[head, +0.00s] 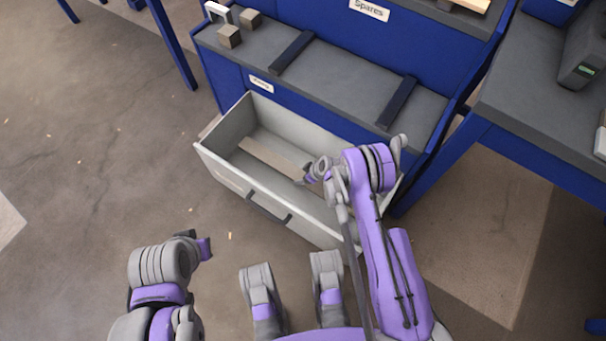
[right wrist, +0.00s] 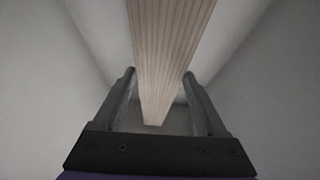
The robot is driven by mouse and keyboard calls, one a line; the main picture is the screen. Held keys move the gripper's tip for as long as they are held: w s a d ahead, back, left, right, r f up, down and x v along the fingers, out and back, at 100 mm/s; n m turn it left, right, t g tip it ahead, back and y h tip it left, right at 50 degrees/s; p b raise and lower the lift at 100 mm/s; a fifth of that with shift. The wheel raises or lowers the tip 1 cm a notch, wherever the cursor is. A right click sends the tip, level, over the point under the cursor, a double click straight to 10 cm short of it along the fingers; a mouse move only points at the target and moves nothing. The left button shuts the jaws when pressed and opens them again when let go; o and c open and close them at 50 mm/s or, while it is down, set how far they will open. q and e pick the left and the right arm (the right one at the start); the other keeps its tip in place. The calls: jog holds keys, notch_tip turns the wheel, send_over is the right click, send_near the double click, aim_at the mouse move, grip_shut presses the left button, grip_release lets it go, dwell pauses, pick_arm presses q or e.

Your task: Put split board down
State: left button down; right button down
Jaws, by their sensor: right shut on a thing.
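The split board (head: 272,158) is a long, flat, pale wooden strip inside the open grey drawer (head: 226,178). My right gripper (head: 311,176) reaches into the drawer and is shut on the board near its right end. In the right wrist view the grained board (right wrist: 168,50) runs between the two dark fingers (right wrist: 160,78), with pale drawer walls around it. I cannot tell whether the board touches the drawer floor. My left gripper (head: 205,248) is away from the drawer at lower left, small and turned so its jaws do not show clearly.
The drawer sticks out from a blue cabinet with a grey top (head: 345,80). Two wooden blocks (head: 229,37) and two dark strips (head: 292,52) lie on that top. A blue-legged table (head: 530,110) stands close at right. The floor at left is mostly clear.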

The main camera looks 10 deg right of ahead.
grip_release()
jog(key=shift+r, duration=0.2)
jog(key=s+d+r+m+h+p, duration=0.15)
jog(key=s+r, duration=0.25)
jog(key=r, duration=0.7)
jog(key=s+d+r+m, duration=0.15)
jog(key=s+r, duration=0.25)
jog(key=r, duration=0.7)
jog(key=s+d+r+m+h+p, duration=0.15)
jog(key=s+r, duration=0.25)
jog(key=r, duration=0.7)
jog(key=s+d+r+m, duration=0.1)
jog(key=s+r, duration=0.3)
jog(key=s, duration=0.5)
jog(key=s+d+r+m+h, duration=0.1)
jog(key=s+r+m, duration=0.2)
jog(key=s, duration=0.6)
jog(key=shift+v, duration=1)
